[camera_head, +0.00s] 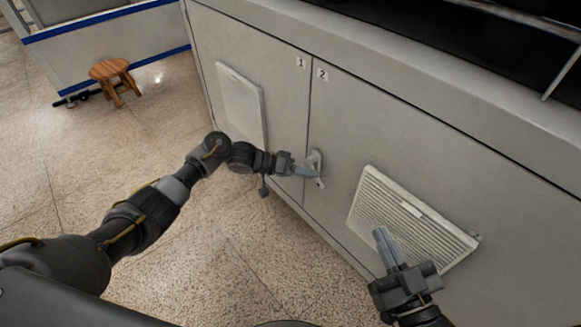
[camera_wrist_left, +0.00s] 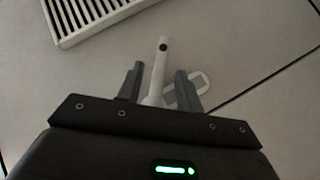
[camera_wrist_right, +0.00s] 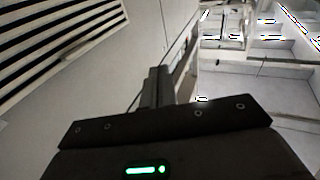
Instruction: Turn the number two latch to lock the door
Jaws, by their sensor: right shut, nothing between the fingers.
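The number two latch (camera_head: 316,160) is a pale handle on the cabinet front, low beside the seam, on the door (camera_head: 385,130) marked "2" (camera_head: 322,74). My left gripper (camera_head: 308,171) is at the latch. In the left wrist view the white latch handle (camera_wrist_left: 160,65) stands between the two fingers of my left gripper (camera_wrist_left: 158,85), which are apart with a gap on each side of it. The latch's base plate (camera_wrist_left: 198,84) is partly hidden behind the right finger. My right gripper (camera_head: 383,243) is shut and empty, in front of the louvred vent; its fingers (camera_wrist_right: 157,85) show together.
A white louvred vent (camera_head: 410,222) is on the number two door, near my right gripper. Another vent (camera_head: 242,105) is on the door marked "1" (camera_head: 301,63). A wooden stool (camera_head: 110,72) stands far left. The floor (camera_head: 215,250) before the cabinet is clear.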

